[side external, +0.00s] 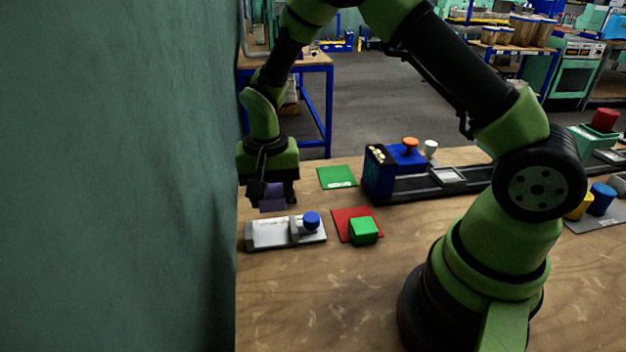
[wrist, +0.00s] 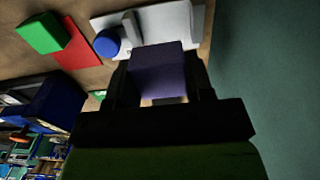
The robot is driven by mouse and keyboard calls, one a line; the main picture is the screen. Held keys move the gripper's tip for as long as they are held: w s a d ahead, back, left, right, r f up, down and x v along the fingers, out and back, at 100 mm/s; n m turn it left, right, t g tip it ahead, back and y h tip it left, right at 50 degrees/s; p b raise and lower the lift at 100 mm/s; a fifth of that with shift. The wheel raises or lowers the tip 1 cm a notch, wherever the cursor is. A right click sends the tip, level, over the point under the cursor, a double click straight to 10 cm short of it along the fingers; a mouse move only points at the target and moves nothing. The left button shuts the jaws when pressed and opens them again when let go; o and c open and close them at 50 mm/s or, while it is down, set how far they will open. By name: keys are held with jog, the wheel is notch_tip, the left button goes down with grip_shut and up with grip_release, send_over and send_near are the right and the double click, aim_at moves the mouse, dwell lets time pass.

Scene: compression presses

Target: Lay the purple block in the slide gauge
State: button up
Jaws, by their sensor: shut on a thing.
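The purple block (side external: 272,197) is held between the fingers of my gripper (side external: 270,194), above and just behind the slide gauge in the side view. In the wrist view the purple block (wrist: 158,72) sits between the two dark fingers of my gripper (wrist: 160,80). The slide gauge (side external: 268,235) is a light grey plate with an upright jaw and a blue knob (side external: 311,220), lying on the table. The slide gauge also shows in the wrist view (wrist: 170,22), partly hidden by the block. The block appears clear of the gauge.
A green block (side external: 364,231) rests on a red mat (side external: 345,218) right of the gauge. A green mat (side external: 337,178) lies behind. A blue machine (side external: 380,175) with an orange knob stands behind the red mat. A green wall (side external: 120,180) is close on the left.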

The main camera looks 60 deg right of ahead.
aim_at(273, 236)
jog(key=shift+w+a, duration=0.15)
jog(key=shift+a, duration=0.15)
jog(key=shift+f, duration=2.95)
jog(key=shift+f, duration=0.75)
